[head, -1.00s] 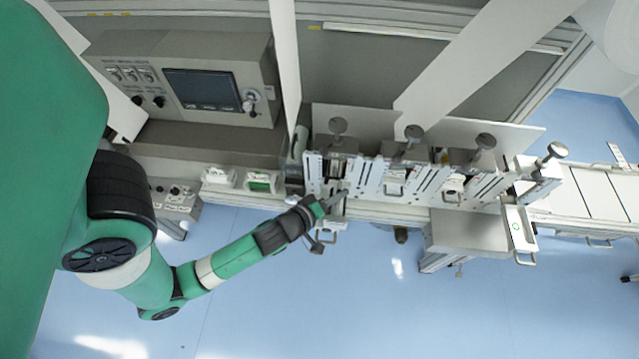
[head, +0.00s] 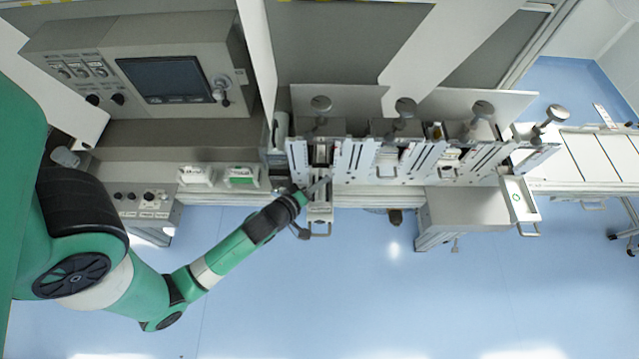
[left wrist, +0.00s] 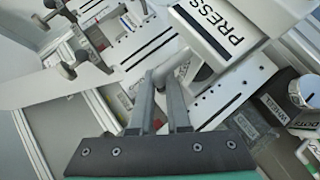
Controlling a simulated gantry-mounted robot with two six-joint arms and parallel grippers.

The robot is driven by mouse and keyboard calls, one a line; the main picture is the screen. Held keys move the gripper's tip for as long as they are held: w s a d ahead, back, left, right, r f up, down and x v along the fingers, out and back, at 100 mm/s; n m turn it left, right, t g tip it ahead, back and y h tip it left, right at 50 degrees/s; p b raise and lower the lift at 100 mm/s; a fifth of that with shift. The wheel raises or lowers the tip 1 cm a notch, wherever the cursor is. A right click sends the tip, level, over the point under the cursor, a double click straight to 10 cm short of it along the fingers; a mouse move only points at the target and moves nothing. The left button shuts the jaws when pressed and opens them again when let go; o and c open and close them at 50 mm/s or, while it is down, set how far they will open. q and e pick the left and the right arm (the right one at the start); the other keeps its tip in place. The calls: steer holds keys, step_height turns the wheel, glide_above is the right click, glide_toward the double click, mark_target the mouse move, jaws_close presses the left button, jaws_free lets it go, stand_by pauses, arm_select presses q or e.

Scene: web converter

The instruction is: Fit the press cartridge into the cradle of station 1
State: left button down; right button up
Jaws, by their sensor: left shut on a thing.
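The press cartridge (left wrist: 222,30) shows in the left wrist view as a white block with a PRESS label, just beyond my left fingers. In the head view a grey body with a loop handle, apparently the cartridge (head: 320,214), projects from the front of the leftmost station. My left gripper (head: 318,188) is beside it at the station's front edge. In the left wrist view its fingers (left wrist: 166,84) are shut on the cartridge's grey grip. The leftmost station's cradle (head: 320,152), apparently station 1, is partly covered; I cannot tell how deep the cartridge sits. My right gripper is not in view.
More stations with dark knobs (head: 404,108) line up to the right. A tray with a handle (head: 520,203) projects at the right end. A control panel (head: 165,78) stands at the left, with a button box (head: 145,200) below. The blue floor in front is clear.

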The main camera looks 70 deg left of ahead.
arm_select(q)
steer(key=shift+f, duration=0.1)
steer(key=c, duration=0.9)
jaws_free()
steer(key=b+v, duration=0.2)
steer(key=v, duration=1)
steer(key=shift+b, duration=0.35)
